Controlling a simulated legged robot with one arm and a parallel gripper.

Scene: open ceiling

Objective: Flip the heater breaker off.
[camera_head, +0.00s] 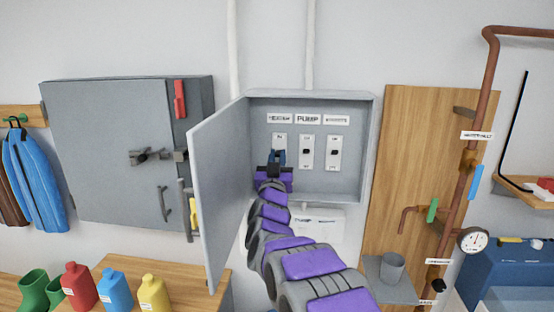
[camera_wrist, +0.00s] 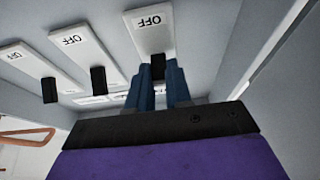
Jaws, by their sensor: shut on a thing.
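The open grey breaker box (camera_head: 352,185) holds three white switch plates in a row under labels. The left one, the heater breaker (camera_head: 279,138), sits under a label that seems to read HEATER. My gripper (camera_head: 276,157) is at this plate, its blue fingers closed on the black heater toggle. In the wrist view, my gripper (camera_wrist: 158,76) has a finger on each side of the toggle, beside the upside-down OFF mark on the heater plate (camera_wrist: 150,32). The fingers partly hide the toggle, so its exact position is unclear.
The pump breaker (camera_head: 307,140) and a third breaker (camera_head: 334,142) stand close to the right, toggles free. The box door (camera_head: 220,185) is swung open on the left, near my arm. A wooden panel with pipes (camera_head: 405,150) stands to the right.

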